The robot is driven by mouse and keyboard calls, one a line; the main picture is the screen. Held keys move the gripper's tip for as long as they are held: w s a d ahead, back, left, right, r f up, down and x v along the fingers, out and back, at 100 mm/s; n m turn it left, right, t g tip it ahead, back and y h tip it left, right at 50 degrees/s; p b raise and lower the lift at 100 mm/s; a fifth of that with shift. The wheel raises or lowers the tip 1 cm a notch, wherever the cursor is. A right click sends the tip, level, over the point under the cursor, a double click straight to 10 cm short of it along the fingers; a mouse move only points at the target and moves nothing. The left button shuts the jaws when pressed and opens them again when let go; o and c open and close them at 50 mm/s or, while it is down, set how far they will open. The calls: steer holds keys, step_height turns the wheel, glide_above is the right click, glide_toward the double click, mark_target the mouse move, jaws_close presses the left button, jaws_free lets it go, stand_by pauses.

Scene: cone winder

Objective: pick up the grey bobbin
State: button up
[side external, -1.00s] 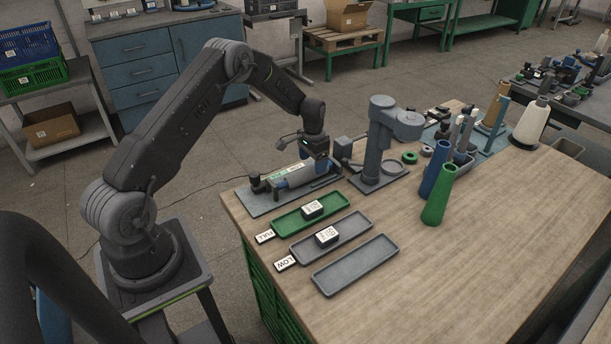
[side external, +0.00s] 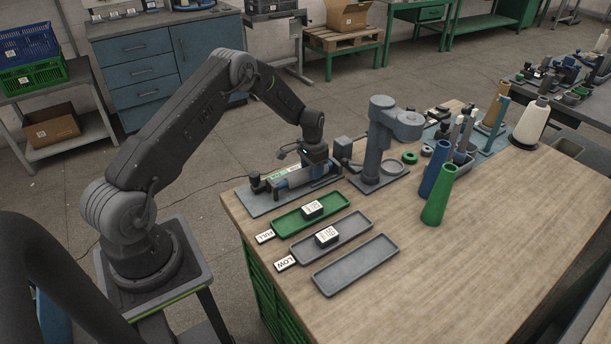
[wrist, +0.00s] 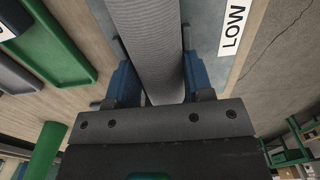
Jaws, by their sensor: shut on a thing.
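The grey bobbin (wrist: 158,45) is a ribbed grey cylinder running up the middle of the wrist view. My gripper (wrist: 153,68) has its blue fingers on both sides of it and is shut on it. In the side external view my gripper (side external: 316,164) is low over the grey-blue plate (side external: 262,207) at the back left of the bench. The fingers and the fixture hide much of the bobbin there. I cannot tell whether the bobbin still touches its support.
A green tray (side external: 283,224) and a grey tray (side external: 304,248), each with a small labelled block, lie in front, beside an empty grey tray (side external: 355,265). A grey post device (side external: 380,145) stands close right. Green (side external: 437,199) and blue cones stand farther right. The front right bench is clear.

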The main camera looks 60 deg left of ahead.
steer(key=shift+c, duration=1.1)
steer(key=shift+r, duration=0.5)
steer(key=r, duration=0.3)
steer(key=shift+s+a+r, duration=0.2)
steer(key=shift+r, duration=0.1)
steer(key=s+a+r, duration=0.6)
steer(key=s, duration=0.2)
steer(key=w+d, duration=0.2)
steer(key=w+d+f, duration=0.1)
steer(key=w+d, duration=0.1)
steer(key=w, duration=0.1)
steer(key=w+d, duration=0.2)
steer(key=w, duration=0.1)
steer(key=shift+w+d+f, duration=0.15)
steer(key=shift+d+f, duration=0.15)
steer(key=shift+d, duration=0.1)
steer(key=shift+f, duration=4.2)
steer(key=shift+f, duration=0.15)
